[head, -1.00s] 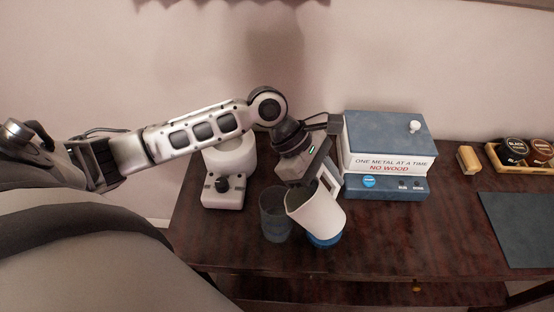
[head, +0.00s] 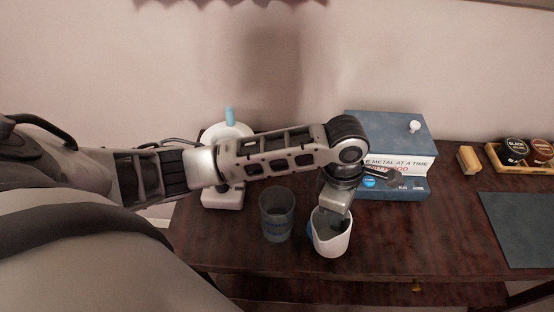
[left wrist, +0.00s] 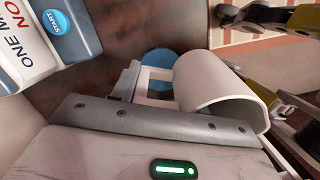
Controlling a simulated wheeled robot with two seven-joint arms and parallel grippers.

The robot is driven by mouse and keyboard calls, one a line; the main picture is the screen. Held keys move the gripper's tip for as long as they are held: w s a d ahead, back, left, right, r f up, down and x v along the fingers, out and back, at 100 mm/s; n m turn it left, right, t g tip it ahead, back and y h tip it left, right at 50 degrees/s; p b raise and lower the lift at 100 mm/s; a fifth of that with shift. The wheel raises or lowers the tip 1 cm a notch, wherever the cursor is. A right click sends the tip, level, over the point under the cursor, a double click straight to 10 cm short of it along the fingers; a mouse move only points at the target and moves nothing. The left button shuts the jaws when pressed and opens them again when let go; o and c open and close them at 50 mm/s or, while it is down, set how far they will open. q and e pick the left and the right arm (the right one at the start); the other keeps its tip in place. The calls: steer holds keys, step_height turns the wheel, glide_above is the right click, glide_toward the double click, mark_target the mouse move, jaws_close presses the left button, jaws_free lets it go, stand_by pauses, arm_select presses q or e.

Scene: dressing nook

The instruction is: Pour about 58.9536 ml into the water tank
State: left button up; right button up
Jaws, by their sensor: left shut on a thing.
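A white jug (head: 333,243) is in my left gripper (head: 338,203), just right of the clear container. Its mouth faces up toward the head camera; what it holds I cannot make out. In the left wrist view the jug (left wrist: 212,88) shows its side and its squared handle (left wrist: 157,84) close to my gripper. A clear blue-grey container (head: 277,216) with a blue marking stands upright on the table, apart from the jug; its liquid level is unclear. I cannot tell whether this is the water tank. My right gripper is not seen.
A white appliance (head: 223,196) with a light blue cylinder (head: 230,116) on top stands behind, partly hidden by my arm. A blue and white box (head: 388,128) with a start button is behind the jug. A blue disc (left wrist: 160,60) lies under it. A dark mat (head: 520,230) is right.

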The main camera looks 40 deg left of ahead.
arm_select(q)
steer(key=shift+w+d+f+y, duration=0.1)
steer(key=shift+d+f+y, duration=0.25)
steer(key=shift+y, duration=0.55)
stand_by(2.2)
